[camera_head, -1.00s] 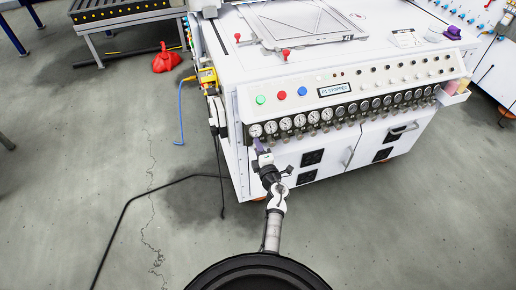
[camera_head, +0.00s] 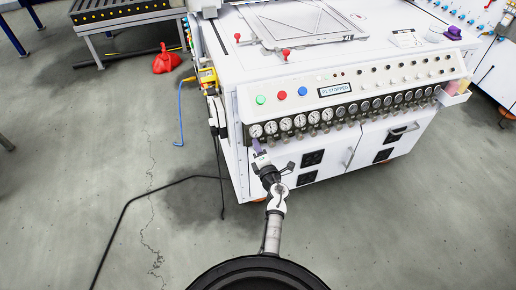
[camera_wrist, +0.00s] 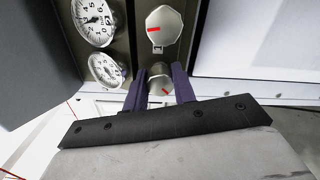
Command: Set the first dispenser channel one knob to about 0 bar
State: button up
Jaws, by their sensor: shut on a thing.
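My gripper (camera_head: 257,147) is at the left end of the gauge row, just below the first gauge (camera_head: 256,131). In the wrist view my gripper (camera_wrist: 160,72) has its two purple fingers on either side of a small round metal knob (camera_wrist: 158,80), shut on it. This knob carries a red mark. A larger pale knob (camera_wrist: 164,28) with a red mark sits above it, untouched. Two round white gauges (camera_wrist: 94,20) and (camera_wrist: 107,69) with dark needles are to the left; their exact readings are too small to tell. In the head view the gripped knob is hidden.
The white machine (camera_head: 242,110) has a long row of gauges and knobs to the right of my gripper. Green, red and blue buttons (camera_head: 282,95) and a display (camera_head: 334,89) are above. A black cable (camera_head: 150,193) lies on the floor at left.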

jog(key=o, duration=0.7)
jog(key=v, duration=1.4)
